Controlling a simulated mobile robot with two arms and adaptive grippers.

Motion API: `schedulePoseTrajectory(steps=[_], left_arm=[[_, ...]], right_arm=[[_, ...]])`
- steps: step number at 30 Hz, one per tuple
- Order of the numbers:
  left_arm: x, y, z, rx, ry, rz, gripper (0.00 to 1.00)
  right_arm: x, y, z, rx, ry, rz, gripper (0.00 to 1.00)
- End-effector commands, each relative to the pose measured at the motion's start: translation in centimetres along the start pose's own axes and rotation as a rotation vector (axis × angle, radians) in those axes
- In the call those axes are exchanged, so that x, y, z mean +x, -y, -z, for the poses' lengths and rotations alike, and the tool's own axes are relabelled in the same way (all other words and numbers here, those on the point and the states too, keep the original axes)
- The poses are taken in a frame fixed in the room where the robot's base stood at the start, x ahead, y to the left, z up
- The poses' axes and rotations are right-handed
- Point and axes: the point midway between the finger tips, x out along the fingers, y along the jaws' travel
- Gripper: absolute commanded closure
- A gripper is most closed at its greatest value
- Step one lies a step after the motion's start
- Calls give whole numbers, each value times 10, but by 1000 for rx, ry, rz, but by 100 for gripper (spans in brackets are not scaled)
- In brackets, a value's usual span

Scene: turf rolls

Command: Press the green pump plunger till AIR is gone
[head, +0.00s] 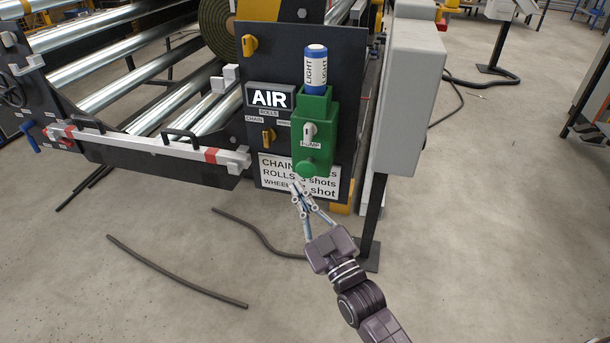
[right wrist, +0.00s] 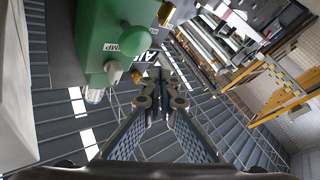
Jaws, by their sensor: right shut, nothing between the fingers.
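The green pump (head: 313,117) is fixed to the dark panel, with a blue-capped bottle marked LIGHT (head: 316,70) upright on top. Its round green plunger (head: 308,168) is at the lower front; it also shows in the right wrist view (right wrist: 135,41). The AIR display (head: 270,98) to the left of the pump is lit with white letters. My right gripper (head: 297,186) is shut and empty, its fingertips just below the plunger in the head view. In the right wrist view the fingertips (right wrist: 156,82) are beside and below the plunger, apart from it. My left gripper is not in view.
A label (head: 300,178) listing chain, rolls and wheel shots is partly hidden behind plunger and fingers. Yellow knobs (head: 250,45) sit on the panel (head: 285,45). A grey box (head: 408,95) stands close on the right. Metal rollers (head: 110,90) and a white-red bar (head: 145,142) lie left. Floor in front is mostly clear.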

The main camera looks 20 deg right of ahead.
Motion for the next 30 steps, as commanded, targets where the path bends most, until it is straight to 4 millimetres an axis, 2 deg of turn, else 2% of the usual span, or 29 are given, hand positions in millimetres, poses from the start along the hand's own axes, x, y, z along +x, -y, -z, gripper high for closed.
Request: schedulePoseTrajectory(steps=[3,10,30], left_arm=[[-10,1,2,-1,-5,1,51],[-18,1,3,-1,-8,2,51],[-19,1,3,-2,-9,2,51]], right_arm=[[10,-7,-7,-4,-1,0,100],[21,-15,-15,-2,0,1,100],[23,-16,-16,0,0,0,100]])
